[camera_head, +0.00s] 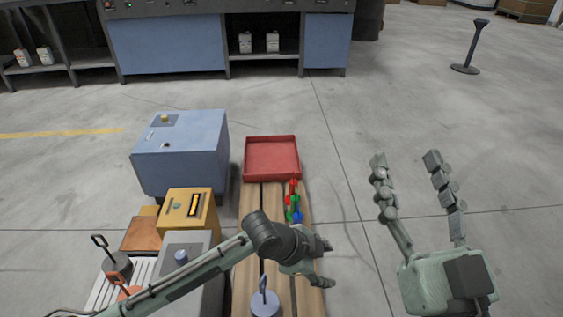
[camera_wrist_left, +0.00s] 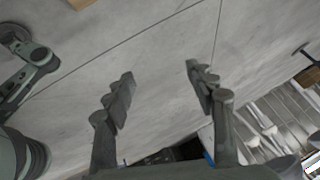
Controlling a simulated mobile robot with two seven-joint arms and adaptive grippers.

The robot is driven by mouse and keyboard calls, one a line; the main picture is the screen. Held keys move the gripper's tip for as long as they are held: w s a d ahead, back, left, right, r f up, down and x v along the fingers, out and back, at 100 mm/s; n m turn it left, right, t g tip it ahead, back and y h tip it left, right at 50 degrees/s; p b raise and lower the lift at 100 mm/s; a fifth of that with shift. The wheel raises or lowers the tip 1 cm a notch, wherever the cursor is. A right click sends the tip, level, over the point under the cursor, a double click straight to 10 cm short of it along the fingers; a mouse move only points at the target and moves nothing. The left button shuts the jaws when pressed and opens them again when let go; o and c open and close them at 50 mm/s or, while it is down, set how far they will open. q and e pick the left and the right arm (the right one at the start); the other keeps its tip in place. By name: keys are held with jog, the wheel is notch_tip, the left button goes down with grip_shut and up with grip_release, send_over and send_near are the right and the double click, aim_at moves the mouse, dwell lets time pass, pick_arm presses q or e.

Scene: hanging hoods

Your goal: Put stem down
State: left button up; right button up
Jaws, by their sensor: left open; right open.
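No part is clearly identifiable as the stem. A grey round-based piece with an upright looped handle (camera_head: 265,303) stands on the wooden bench in the head view, just left of and below my left gripper. My left gripper (camera_head: 325,264) is open above the bench's right edge. In the left wrist view its two fingers (camera_wrist_left: 160,76) are spread, with only bare floor visible between them. My right gripper (camera_head: 409,165) is open and empty, raised over the floor right of the bench. Small red, green and blue shapes (camera_head: 294,201) show on the bench beyond my left gripper.
A red tray (camera_head: 272,176) sits at the bench's far end. A blue box (camera_head: 181,158) and a yellow box (camera_head: 190,214) stand left of it. Dark-based (camera_head: 115,264) and orange (camera_head: 124,288) handled pieces sit at lower left.

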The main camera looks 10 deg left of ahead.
pick_arm(q)
notch_tip(320, 180, up, 17)
jog(key=s+d+n+t+h, duration=0.1)
jog(key=d+n+t+h, duration=0.25)
jog(key=n+t, duration=0.4)
jog(key=s+a+r+n+t, duration=0.2)
jog(key=s+a+r+t, duration=0.1)
jog(key=r, duration=0.5)
jog(key=s+a+r+n+t+y, duration=0.1)
jog(key=s+a+r+n+t, duration=0.1)
jog(key=a+r+t, duration=0.4)
notch_tip(320, 180, up, 2)
jog(key=shift+s+a+r+n, duration=0.2)
jog(key=shift+s+a+n, duration=0.2)
jog(key=shift+a+n, duration=0.65)
jog(key=shift+a+t+y, duration=0.2)
jog(key=shift+t+y, duration=0.05)
jog(key=shift+y, duration=0.2)
